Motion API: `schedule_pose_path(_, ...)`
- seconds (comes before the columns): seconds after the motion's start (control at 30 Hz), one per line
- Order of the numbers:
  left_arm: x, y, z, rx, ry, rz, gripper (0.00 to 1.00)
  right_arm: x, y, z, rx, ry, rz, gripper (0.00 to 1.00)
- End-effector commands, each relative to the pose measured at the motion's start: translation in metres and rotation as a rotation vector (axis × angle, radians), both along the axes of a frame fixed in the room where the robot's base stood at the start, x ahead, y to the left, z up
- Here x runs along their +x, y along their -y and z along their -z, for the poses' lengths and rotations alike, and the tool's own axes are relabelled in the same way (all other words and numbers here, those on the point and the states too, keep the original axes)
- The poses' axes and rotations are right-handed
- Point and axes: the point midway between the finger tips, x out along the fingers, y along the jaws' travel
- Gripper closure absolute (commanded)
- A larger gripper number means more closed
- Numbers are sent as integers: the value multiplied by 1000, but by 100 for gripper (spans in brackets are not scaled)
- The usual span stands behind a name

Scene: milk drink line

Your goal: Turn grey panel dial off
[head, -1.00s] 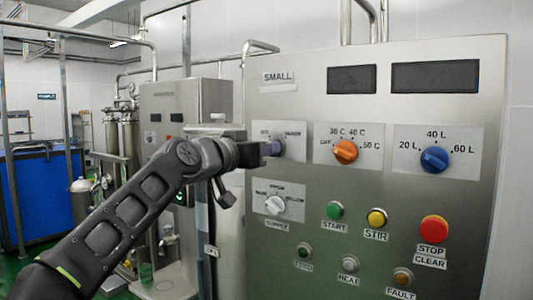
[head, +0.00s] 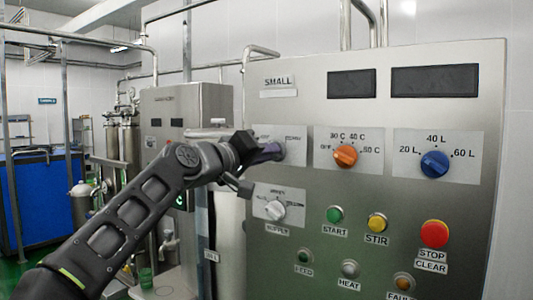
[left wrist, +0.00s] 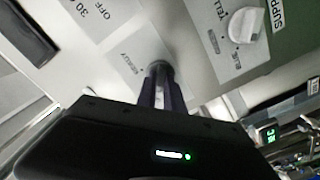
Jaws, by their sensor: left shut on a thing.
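The grey panel dial (head: 279,149) sits on the upper-left label plate of the steel panel, left of the orange dial. My left gripper (head: 270,152) is at the dial from the left, and its fingers hide most of it. In the left wrist view the two fingers (left wrist: 161,90) are shut on the grey dial (left wrist: 160,67), with only its end showing beyond the fingertips. The gripper is rolled at an angle. The dial's pointer setting is hidden. My right gripper is not in view.
The orange dial (head: 345,155) and blue dial (head: 434,163) are to the right. A white dial (head: 274,210) is just below the gripper; it also shows in the left wrist view (left wrist: 245,24). Green, yellow and red buttons are lower right. A smaller steel machine (head: 187,110) stands behind my arm.

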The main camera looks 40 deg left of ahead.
Motion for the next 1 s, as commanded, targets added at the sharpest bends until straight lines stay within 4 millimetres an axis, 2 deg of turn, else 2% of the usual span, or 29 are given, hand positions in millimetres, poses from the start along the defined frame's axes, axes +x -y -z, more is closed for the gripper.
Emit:
schedule_pose_path(0.47, 0, 0, 0, -21, 1, -1, 100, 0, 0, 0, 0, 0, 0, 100)
schedule_pose_path(0.5, 0, 0, 0, -21, 1, -1, 86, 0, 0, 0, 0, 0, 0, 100)
schedule_pose_path(0.73, 0, 0, 0, -19, 1, -1, 67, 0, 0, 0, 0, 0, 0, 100)
schedule_pose_path(1.0, -1, 0, 0, -18, 1, -1, 66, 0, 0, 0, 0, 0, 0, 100)
